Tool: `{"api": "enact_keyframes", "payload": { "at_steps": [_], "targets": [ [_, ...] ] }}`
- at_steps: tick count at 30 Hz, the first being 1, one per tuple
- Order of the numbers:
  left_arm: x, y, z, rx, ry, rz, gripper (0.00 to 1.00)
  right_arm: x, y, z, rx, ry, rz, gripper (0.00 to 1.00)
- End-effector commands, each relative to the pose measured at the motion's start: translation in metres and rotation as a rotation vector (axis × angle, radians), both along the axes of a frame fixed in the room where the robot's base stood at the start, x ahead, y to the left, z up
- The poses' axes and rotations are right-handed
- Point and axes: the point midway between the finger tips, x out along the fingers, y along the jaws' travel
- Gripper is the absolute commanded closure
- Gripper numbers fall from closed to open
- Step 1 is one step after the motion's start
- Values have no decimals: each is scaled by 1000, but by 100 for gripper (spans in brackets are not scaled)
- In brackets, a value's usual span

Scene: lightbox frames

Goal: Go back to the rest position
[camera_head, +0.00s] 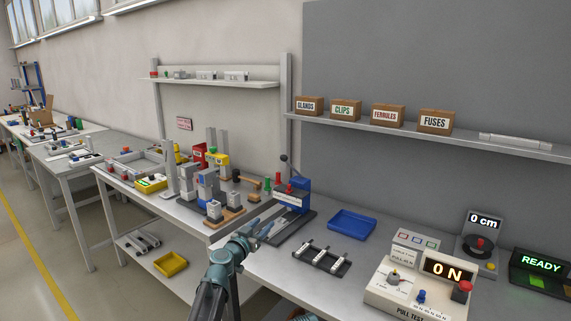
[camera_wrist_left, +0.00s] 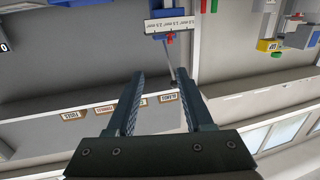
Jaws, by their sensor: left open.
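My left gripper (camera_head: 262,229) is held up over the front edge of the bench, with its arm coming from the bottom of the head view. In the left wrist view the two fingers of the left gripper (camera_wrist_left: 165,88) are apart with nothing between them. Beyond them a blue lever press (camera_wrist_left: 172,22) shows upside down. The same blue press (camera_head: 292,194) stands on the bench behind the gripper in the head view. My right gripper is in neither view.
A blue tray (camera_head: 352,224), a black rack with white pieces (camera_head: 321,259) and a pull tester (camera_head: 419,289) reading 0 N stand to the right. Boxes, one labelled FUSES (camera_head: 435,122), sit on the wall shelf. A yellow bin (camera_head: 171,264) is on the lower shelf at left.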

Motion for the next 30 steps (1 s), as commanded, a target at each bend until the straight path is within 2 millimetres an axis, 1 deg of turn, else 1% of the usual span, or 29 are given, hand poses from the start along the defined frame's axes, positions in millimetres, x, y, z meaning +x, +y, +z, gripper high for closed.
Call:
{"api": "enact_keyframes", "payload": {
  "at_steps": [5,8,11,14,17,19,20,21,22,24,27,30],
  "targets": [
    [-18,-11,-10,11,46,-59,48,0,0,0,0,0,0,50],
    [-31,-19,-19,19,88,-101,48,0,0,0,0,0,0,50],
    [-50,-27,-33,33,153,-150,48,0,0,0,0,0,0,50],
    [-73,-35,-51,52,244,-200,48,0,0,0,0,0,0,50],
    [-103,-39,-76,78,371,-242,48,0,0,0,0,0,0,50],
    [-131,-38,-100,106,496,-259,48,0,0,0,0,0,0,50],
    [-146,-36,-111,120,562,-260,48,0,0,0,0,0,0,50],
    [-167,-30,-127,141,658,-251,48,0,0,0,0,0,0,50],
    [-183,-25,-139,157,733,-236,48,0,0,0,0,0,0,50],
    [-217,-8,-164,193,898,-180,48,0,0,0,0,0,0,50],
    [-257,18,-187,234,1088,-71,48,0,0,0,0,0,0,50],
    [-291,44,-201,267,1232,52,48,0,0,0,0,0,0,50]
  ]
}}
